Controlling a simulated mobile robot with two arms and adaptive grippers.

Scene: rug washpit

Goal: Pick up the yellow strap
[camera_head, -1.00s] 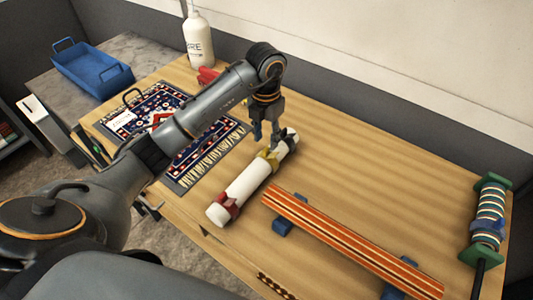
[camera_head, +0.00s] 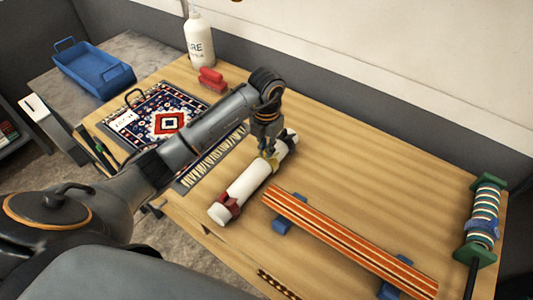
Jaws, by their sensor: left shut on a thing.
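A white roll (camera_head: 246,184) lies slantwise on the wooden table. It has a red strap (camera_head: 227,205) around its near left end and a dark band (camera_head: 290,134) at its far right end. The yellow strap (camera_head: 273,162) is around the roll towards the far end, partly hidden by my gripper. My left gripper (camera_head: 267,153) points down at the yellow strap from above and is shut on it. The strap is still at the roll. My right gripper is not in view.
A striped orange bar (camera_head: 345,240) rests on blue supports right of the roll. A patterned rug (camera_head: 165,122), a red brush (camera_head: 212,78) and a white bottle (camera_head: 199,42) are behind my arm. A green-ended spool (camera_head: 484,221) stands at right. The table's back right is clear.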

